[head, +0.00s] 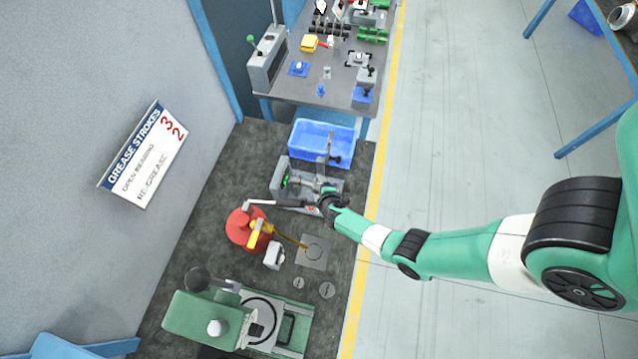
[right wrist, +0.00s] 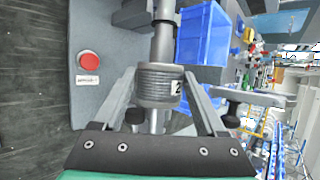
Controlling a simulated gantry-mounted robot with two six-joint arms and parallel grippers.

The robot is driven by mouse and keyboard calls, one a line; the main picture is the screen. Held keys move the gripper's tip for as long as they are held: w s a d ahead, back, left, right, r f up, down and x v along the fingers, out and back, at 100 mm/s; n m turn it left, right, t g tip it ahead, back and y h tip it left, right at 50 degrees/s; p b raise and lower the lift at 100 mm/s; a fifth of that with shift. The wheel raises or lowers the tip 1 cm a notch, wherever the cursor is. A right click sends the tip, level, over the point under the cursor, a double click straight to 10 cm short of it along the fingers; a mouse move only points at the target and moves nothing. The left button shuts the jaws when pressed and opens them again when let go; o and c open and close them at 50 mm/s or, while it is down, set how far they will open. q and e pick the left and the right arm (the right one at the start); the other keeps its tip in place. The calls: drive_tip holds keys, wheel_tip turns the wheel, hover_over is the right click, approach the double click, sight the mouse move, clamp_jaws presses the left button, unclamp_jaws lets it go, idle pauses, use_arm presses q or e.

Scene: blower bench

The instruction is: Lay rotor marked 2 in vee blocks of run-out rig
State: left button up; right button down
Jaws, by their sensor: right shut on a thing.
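The rotor marked 2 (right wrist: 158,85) is a grey ribbed cylinder on a shaft, with a white "2" label facing the right wrist camera. My right gripper (right wrist: 160,78) is shut on its ribbed body, one finger on each side. In the head view my right gripper (head: 326,197) is over the front right part of the grey run-out rig (head: 290,200). The rig's grey base with a red button (right wrist: 88,62) shows in the right wrist view. I cannot tell whether the shaft touches the vee blocks; the rotor and my gripper hide them. My left gripper is not in view.
A blue bin (head: 325,139) stands just behind the rig. A red container (head: 246,228) with a yellow part is at front left. A green machine (head: 205,318) stands nearer. A second bench (head: 300,92) with small parts is at the back. Open floor lies right.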

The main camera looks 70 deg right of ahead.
drive_tip(key=shift+w+f, duration=0.1)
drive_tip(key=shift+f, duration=0.05)
unclamp_jaws()
drive_tip(key=shift+f, duration=0.1)
drive_tip(key=shift+s+a+r, duration=0.1)
drive_tip(key=shift+s+r, duration=0.15)
drive_tip(key=p+v, duration=0.6)
drive_tip(key=v, duration=0.5)
idle(0.5)
